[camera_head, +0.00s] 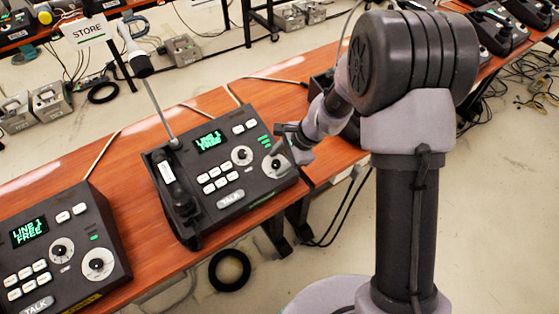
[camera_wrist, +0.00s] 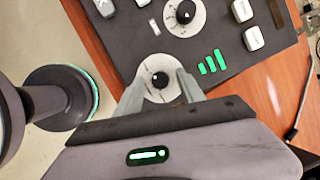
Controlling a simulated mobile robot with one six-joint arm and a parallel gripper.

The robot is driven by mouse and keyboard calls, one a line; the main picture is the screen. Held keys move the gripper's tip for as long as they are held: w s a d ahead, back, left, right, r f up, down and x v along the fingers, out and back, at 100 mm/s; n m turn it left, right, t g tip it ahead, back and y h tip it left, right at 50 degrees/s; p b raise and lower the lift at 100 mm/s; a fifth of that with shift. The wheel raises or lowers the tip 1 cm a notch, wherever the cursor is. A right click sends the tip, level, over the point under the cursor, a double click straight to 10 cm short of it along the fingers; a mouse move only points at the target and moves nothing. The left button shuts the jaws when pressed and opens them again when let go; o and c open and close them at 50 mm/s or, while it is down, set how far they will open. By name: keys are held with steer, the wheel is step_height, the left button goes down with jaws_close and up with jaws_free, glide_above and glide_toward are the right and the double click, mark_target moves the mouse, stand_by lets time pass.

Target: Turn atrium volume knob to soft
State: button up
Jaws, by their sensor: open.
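The middle paging phone (camera_head: 225,210) is a dark console on an orange-brown desk; its lower right volume knob (camera_head: 279,164) is a pale dial with a dark centre. Green level bars (camera_head: 264,141) are lit beside it. In the wrist view the knob (camera_wrist: 160,80) sits between the two fingers of my gripper (camera_wrist: 158,82), which are apart on either side of it; I cannot tell whether they touch. Three green bars (camera_wrist: 212,62) show beside it. My gripper (camera_head: 284,145) is low over the console's right edge. No atrium label is readable.
A second knob (camera_head: 242,155) and white buttons lie close by. A handset (camera_head: 175,188) and gooseneck microphone (camera_head: 155,100) stand at the left. Another paging phone (camera_head: 75,225) is at front left. A STORE sign (camera_head: 88,30) stands behind.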

jaws_close()
steer(key=shift+n, duration=0.3)
steer(key=n+g+p, duration=0.1)
steer(key=n, duration=0.1)
steer(key=shift+w+r+n+p, duration=0.1)
steer(key=shift+n+p, duration=0.25)
steer(key=shift+n, duration=0.05)
steer(key=n, duration=0.2)
steer(key=n+g+h+p, duration=0.1)
steer(key=n, duration=0.1)
steer(key=shift+w+a+n+p, duration=0.1)
steer(key=shift+w+n+p, duration=0.05)
steer(key=shift+n+p, duration=0.15)
steer(key=n+h+p, duration=0.1)
steer(key=n, duration=0.2)
steer(key=shift+a+g, duration=0.1)
steer(key=shift+g, duration=0.2)
steer(key=shift+a+n+h+p, duration=0.1)
steer(key=shift+n+h+p, duration=0.7)
steer(key=shift+n, duration=1.4)
